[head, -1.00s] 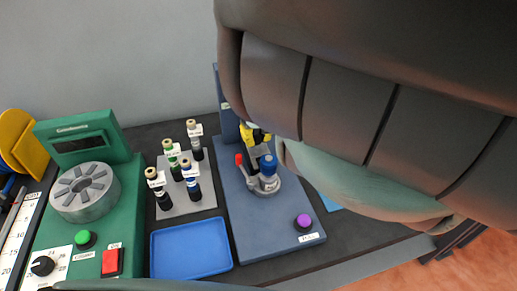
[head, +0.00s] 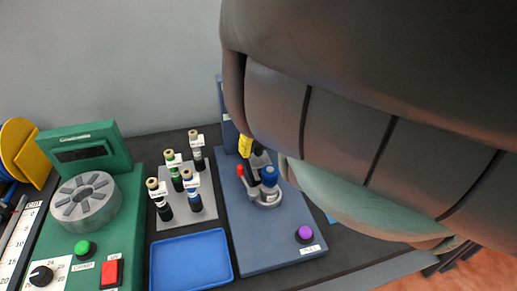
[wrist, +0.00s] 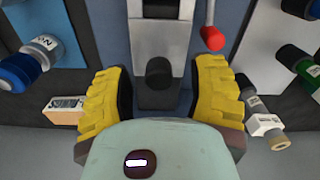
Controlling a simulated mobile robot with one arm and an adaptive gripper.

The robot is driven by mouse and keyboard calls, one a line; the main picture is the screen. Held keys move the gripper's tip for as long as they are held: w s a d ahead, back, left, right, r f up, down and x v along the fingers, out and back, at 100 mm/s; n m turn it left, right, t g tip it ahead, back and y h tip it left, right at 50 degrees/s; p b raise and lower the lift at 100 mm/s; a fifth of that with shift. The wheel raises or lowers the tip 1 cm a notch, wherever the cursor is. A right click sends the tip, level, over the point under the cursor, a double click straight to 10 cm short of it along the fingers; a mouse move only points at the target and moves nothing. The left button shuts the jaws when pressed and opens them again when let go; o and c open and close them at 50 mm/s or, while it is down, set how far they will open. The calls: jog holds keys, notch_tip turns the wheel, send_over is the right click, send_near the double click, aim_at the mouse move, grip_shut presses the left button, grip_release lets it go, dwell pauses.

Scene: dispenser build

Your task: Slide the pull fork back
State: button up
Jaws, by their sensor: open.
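The pull fork appears to be the grey slide with a black knob (wrist: 159,74) in the wrist view. It lies on the blue station (head: 265,247), behind a grey round holder (head: 266,197) with a blue-capped vial (head: 269,176). My gripper (wrist: 161,96) is open, with one yellow finger on each side of the knob. A gap shows between knob and pads. In the head view one yellow finger (head: 245,146) shows beside the dark knob (head: 258,158). My arm hides the rest of the gripper.
A lever with a red ball (wrist: 212,39) stands close to the right finger. A grey rack (head: 205,213) with several vials, an empty blue tray (head: 191,259) and a green machine (head: 125,220) stand to the left. A purple button (head: 304,234) is at the station's front.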

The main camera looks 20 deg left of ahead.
aim_at(258, 147)
notch_tip(258, 147, up, 9)
jog(key=shift+r, duration=0.15)
jog(key=shift+d+r, duration=0.1)
jog(key=shift+r, duration=0.95)
jog(key=shift+o, duration=0.2)
